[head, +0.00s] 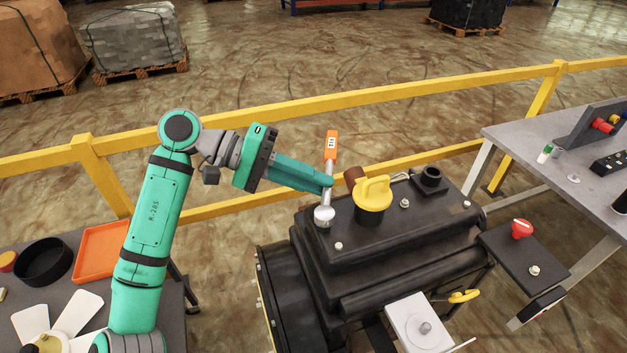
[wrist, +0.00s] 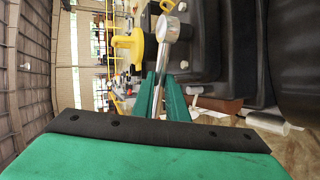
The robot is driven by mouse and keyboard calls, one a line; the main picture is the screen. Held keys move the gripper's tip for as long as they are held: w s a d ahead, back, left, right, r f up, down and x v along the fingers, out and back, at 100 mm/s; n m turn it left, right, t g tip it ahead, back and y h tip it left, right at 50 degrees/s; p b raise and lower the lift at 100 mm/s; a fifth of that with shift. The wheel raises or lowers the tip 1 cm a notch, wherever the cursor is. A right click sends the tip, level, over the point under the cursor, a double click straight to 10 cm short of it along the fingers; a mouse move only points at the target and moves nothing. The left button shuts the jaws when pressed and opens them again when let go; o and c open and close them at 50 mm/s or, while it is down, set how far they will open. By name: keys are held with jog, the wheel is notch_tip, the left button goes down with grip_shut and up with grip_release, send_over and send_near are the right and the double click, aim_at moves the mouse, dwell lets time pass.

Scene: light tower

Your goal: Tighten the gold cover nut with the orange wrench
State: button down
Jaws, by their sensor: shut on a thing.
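My gripper (head: 327,183) is shut on the orange wrench (head: 331,147) around its shaft. The wrench's orange handle points up and away, and its silver ring head (head: 324,213) is at the left end of the black housing's top (head: 375,235). The wrist view shows the silver head (wrist: 167,29) beyond my fingertips (wrist: 160,90). I cannot make out the gold cover nut for certain; the wrench head hides the spot under it. I cannot tell whether the head touches the housing or is seated on a nut.
A yellow handled part (head: 373,192) stands on the housing just right of the wrench, with a brown cylinder beside it. Small bolts (head: 404,203) dot the top. A yellow rail (head: 300,101) runs behind. Grey tables stand left and right; an orange tray (head: 101,250) lies on the left one.

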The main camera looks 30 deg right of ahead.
jog(key=shift+w+a+n+t+h, duration=0.1)
jog(key=shift+a+n+t+h, duration=0.05)
jog(key=shift+n+t+h, duration=0.15)
jog(key=shift+r, duration=0.1)
jog(key=shift+r, duration=2.75)
